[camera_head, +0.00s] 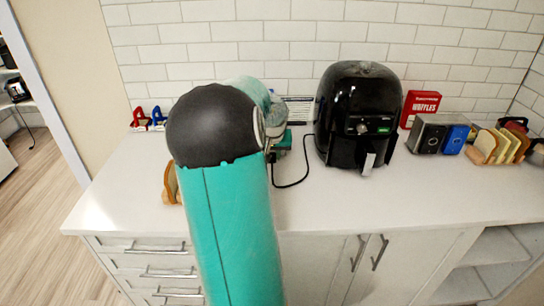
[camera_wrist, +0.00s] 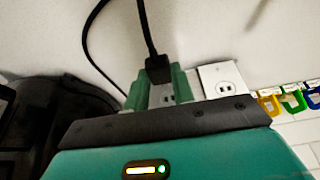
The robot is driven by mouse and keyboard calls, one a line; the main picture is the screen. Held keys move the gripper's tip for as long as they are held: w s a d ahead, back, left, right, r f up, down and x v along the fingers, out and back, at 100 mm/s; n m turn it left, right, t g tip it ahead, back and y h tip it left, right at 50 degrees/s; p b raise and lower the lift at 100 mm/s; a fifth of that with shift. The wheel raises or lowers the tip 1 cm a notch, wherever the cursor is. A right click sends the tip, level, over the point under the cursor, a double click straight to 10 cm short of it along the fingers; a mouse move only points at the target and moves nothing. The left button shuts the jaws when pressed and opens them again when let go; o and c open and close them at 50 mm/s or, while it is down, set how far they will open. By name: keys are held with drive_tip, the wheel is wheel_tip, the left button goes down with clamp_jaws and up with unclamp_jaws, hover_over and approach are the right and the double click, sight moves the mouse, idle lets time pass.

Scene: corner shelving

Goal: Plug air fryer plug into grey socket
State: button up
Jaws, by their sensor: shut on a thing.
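The black air fryer (camera_head: 345,105) stands on the counter, right of my arm. My gripper (camera_wrist: 159,74) is shut on the black air fryer plug (camera_wrist: 157,70), which sits between its green fingers. The black cord runs up from the plug in the wrist view. A greyish socket plate (camera_wrist: 168,100) with slots shows just past the plug, partly hidden by the fingers. I cannot tell whether the plug touches it. A lighter socket plate (camera_wrist: 222,80) is to its right. In the head view my gripper (camera_head: 280,145) is partly hidden behind my arm.
A red waffle box (camera_head: 420,106), a toaster (camera_head: 428,135) and a rack of bread slices (camera_head: 497,147) stand right of the fryer. Red and blue clips (camera_head: 147,118) are at the back left. The cord (camera_head: 292,186) loops across the counter.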

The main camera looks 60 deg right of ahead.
drive_tip(key=shift+w+d, duration=0.45)
drive_tip(key=shift+d, duration=0.4)
drive_tip(key=shift+w+d, duration=0.45)
drive_tip(key=shift+d, duration=0.4)
drive_tip(key=shift+w+d, duration=0.3)
drive_tip(key=shift+d, duration=0.3)
drive_tip(key=shift+w+d, duration=0.25)
drive_tip(key=shift+d, duration=0.3)
idle(0.4)
drive_tip(key=o, duration=1.1)
drive_tip(key=shift+c, duration=0.2)
drive_tip(key=v, duration=1.3)
drive_tip(key=shift+r, duration=0.4)
drive_tip(key=shift+s+a, duration=0.1)
drive_tip(key=shift+a, duration=0.05)
